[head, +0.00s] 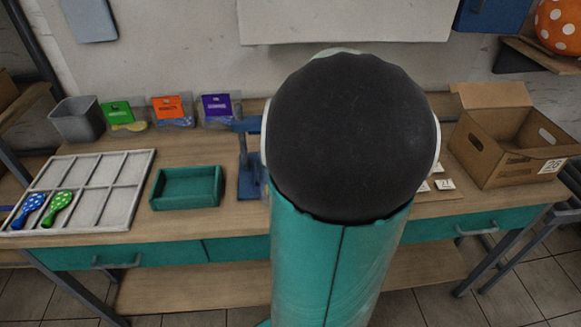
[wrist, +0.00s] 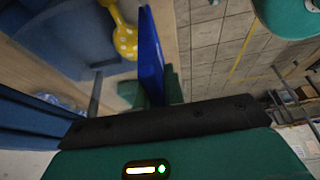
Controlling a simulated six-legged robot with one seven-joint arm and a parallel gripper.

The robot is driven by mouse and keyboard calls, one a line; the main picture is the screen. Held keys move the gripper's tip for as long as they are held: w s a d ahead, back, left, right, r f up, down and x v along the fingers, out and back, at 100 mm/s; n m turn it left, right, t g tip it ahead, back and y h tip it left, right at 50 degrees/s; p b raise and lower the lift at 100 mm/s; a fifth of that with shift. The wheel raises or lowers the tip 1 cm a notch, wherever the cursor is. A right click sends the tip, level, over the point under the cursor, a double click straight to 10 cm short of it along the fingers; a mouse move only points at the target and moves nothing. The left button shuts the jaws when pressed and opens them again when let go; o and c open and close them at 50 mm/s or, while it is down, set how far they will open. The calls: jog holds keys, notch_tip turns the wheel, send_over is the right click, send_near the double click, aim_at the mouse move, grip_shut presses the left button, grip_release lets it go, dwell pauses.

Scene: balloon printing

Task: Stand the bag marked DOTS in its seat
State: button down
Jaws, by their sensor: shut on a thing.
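My gripper (wrist: 153,92) is seen in the wrist view, its teal fingers closed on a flat blue card (wrist: 151,50) seen nearly edge-on. No marking on this card can be read. A yellow balloon with white dots (wrist: 126,40) shows just left of the card; I cannot tell whether it is inside a bag with it. In the head view my arm hides the gripper and the held thing. Bags with a green card (head: 117,112), an orange card (head: 172,107) and a purple card (head: 217,105) stand upright at the table's back. No seat for DOTS can be made out.
A grey bin (head: 77,118) stands left of the bags. A white divided tray (head: 100,185) holds a blue and a green dotted balloon. A teal tray (head: 157,190) and a blue stand (head: 250,175) are at the middle. An open carton (head: 490,160) is at right.

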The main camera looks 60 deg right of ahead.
jog(key=shift+w+d+f, duration=0.1)
jog(key=shift+d+f, duration=0.1)
jog(key=shift+f, duration=0.55)
jog(key=shift+w+d+f, duration=0.15)
jog(key=shift+d, duration=0.05)
jog(key=shift+w+d+f, duration=0.15)
jog(key=shift+w+d, duration=1.25)
jog(key=shift+d, duration=0.2)
jog(key=shift+w+d+f, duration=0.15)
jog(key=shift+w+d, duration=1.2)
jog(key=shift+d, duration=0.2)
jog(key=c, duration=1.4)
grip_release()
